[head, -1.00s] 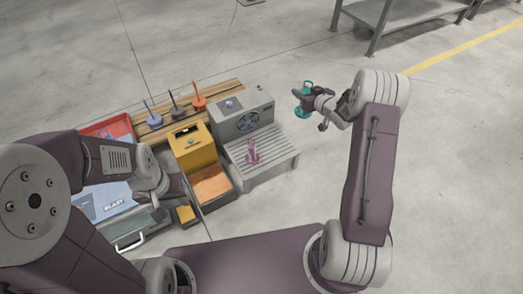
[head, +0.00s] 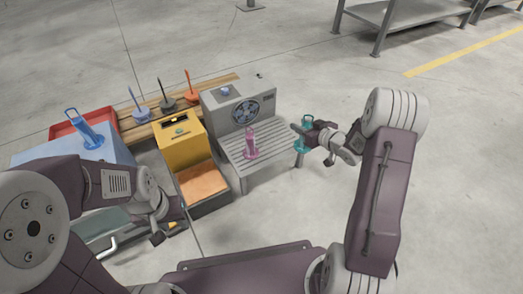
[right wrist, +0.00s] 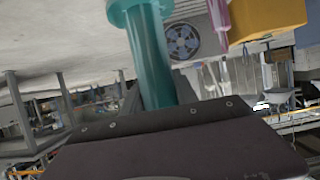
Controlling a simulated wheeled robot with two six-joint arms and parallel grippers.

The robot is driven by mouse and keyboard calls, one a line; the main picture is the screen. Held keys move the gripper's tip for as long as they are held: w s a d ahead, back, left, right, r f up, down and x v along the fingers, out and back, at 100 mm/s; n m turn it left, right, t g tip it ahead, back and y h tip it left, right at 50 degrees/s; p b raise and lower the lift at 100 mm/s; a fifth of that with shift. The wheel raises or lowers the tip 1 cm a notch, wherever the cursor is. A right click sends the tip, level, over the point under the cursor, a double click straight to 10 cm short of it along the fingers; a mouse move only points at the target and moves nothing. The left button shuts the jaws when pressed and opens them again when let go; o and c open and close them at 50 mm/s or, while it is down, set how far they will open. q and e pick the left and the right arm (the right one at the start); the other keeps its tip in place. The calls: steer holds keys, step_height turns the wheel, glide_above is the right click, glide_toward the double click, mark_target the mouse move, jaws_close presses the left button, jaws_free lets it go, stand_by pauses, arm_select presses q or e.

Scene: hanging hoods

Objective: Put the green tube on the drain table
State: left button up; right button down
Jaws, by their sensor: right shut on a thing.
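The green tube (head: 300,146), teal with a loop handle on top, is upright in my right gripper (head: 309,132), which is shut on it. It also fills the upper middle of the right wrist view (right wrist: 152,55). The drain table (head: 236,150) is a grey slatted stand in front of a grey fan unit. In the head view the tube is at the drain table's right edge; whether it touches the table I cannot tell. My left gripper (head: 165,226) is low at the left, away from the tube; its jaws are not clear.
A pink tube (head: 251,143) stands on the drain table, left of the green tube. The fan unit (head: 238,105) rises behind. A yellow hood (head: 178,141) with an orange pad stands to the left. A blue tube (head: 86,130) stands further left. Floor to the right is clear.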

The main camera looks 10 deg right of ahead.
steer(key=shift+w+r, duration=0.1)
steer(key=shift+r, duration=0.05)
steer(key=w+a+f, duration=0.1)
steer(key=w+f, duration=0.2)
steer(key=f, duration=0.1)
steer(key=w+a+f, duration=0.2)
steer(key=w+f, duration=0.1)
steer(key=w, duration=0.1)
steer(key=w+a+f, duration=0.1)
steer(key=w+f, duration=0.2)
steer(key=f, duration=0.1)
steer(key=shift+w+a+f, duration=0.25)
steer(key=shift+a+f, duration=0.05)
steer(key=shift+a, duration=0.1)
steer(key=shift+r+p, duration=0.25)
steer(key=shift+p, duration=0.15)
steer(key=c, duration=0.9)
jaws_free()
steer(key=shift+c, duration=0.2)
